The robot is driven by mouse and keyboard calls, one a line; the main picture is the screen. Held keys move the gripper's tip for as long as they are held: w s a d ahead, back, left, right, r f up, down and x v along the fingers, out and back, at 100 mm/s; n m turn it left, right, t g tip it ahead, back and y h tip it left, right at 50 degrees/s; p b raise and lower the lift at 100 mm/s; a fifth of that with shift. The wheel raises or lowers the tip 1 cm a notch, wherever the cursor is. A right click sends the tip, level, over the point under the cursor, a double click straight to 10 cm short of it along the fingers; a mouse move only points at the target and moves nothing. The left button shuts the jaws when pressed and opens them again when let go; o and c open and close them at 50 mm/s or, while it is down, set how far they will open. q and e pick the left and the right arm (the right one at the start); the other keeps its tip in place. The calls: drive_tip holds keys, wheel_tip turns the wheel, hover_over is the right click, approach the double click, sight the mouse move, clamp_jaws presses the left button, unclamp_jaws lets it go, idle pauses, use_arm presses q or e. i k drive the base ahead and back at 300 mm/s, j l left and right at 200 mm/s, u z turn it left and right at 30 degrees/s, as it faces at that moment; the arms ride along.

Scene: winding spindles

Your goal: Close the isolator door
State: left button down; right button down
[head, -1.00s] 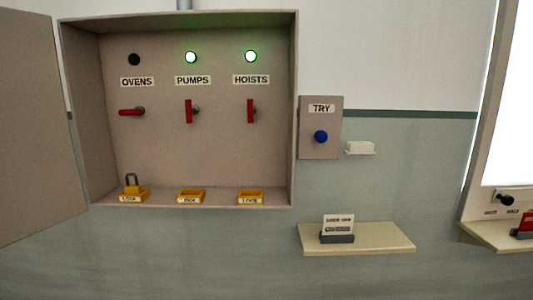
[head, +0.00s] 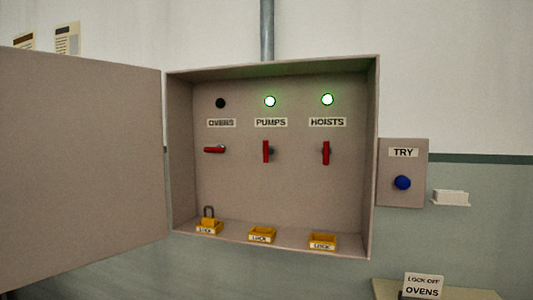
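The isolator door (head: 80,165) is a large beige panel at the left of the head view. It stands wide open, hinged at the left edge of the isolator box (head: 372,160). Inside the box are three red handles: the ovens handle (head: 214,149) is horizontal, the pumps handle (head: 266,151) and hoists handle (head: 326,153) are vertical. The ovens lamp (head: 220,103) is dark; the pumps lamp (head: 270,101) and hoists lamp (head: 327,99) glow green. Neither of my grippers shows in the view.
A yellow padlock (head: 209,222) stands in the left tray on the box floor; two yellow trays (head: 262,235) sit beside it. A TRY box (head: 403,160) with a blue button is at the right. Below it, a shelf (head: 385,289) holds a "LOCK OFF OVENS" card (head: 423,285).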

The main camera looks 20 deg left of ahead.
sight(82, 183)
drive_tip(key=j+z, duration=0.1)
drive_tip(key=j, duration=0.4)
drive_tip(key=k+j+z, duration=0.15)
drive_tip(key=j, duration=0.35)
drive_tip(key=j+z, duration=0.1)
drive_tip(key=j, duration=0.4)
drive_tip(key=k+j+z, duration=0.1)
drive_tip(key=j, duration=0.4)
drive_tip(key=k+j+z, duration=0.1)
drive_tip(key=j, duration=0.35)
drive_tip(key=k+j+z, duration=0.15)
drive_tip(key=j, duration=0.35)
drive_tip(key=k+j+z, duration=0.1)
drive_tip(key=j, duration=0.35)
drive_tip(key=k+j+z, duration=0.1)
drive_tip(key=k+j, duration=0.2)
drive_tip(key=j, duration=0.15)
